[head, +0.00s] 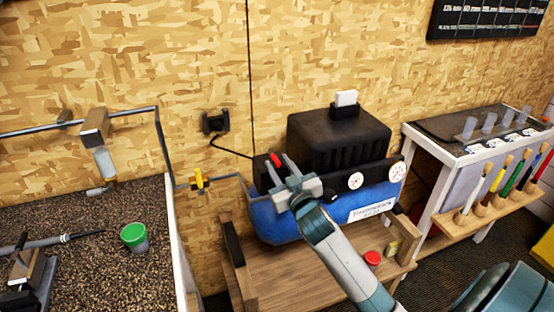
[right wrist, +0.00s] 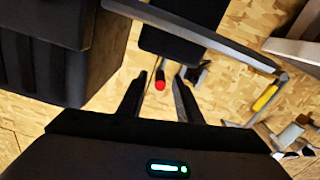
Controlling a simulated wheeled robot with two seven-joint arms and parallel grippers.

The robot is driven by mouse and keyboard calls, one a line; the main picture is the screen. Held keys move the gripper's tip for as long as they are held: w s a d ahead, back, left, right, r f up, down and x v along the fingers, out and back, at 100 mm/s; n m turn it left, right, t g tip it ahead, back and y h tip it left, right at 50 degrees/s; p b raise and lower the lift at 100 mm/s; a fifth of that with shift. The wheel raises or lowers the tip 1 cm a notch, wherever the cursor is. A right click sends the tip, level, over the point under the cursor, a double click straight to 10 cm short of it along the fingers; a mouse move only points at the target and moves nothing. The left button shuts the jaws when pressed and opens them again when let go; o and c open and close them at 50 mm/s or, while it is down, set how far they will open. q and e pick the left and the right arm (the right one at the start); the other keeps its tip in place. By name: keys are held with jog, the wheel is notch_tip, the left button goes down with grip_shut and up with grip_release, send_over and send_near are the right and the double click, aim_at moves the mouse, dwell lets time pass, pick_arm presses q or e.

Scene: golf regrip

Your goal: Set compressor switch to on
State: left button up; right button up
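The compressor (head: 275,223) has a blue tank, a black motor housing and white gauges, and stands on a wooden bench. Its red switch (head: 277,159) sits at the left end of the black panel. My right gripper (head: 280,164) is in front of that end, fingers pointing at the switch. In the right wrist view the red switch (right wrist: 160,80) shows beyond and between the two fingertips of my right gripper (right wrist: 160,76), which are apart and empty. I cannot tell whether the fingertips touch the switch, or its on or off position. My left gripper is out of view.
A wall outlet (head: 215,123) with a black cable is left of the compressor. A speckled worktop (head: 90,225) with a green cup (head: 134,236) lies at left. A red-lidded jar (head: 373,259) is on the bench shelf. A brush rack (head: 480,217) is at right.

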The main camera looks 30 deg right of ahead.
jog(key=shift+x, duration=0.75)
jog(key=shift+w, duration=0.2)
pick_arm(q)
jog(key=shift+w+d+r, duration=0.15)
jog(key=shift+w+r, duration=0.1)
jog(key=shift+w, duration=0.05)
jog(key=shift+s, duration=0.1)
pick_arm(e)
jog(key=shift+c, duration=0.9)
grip_shut()
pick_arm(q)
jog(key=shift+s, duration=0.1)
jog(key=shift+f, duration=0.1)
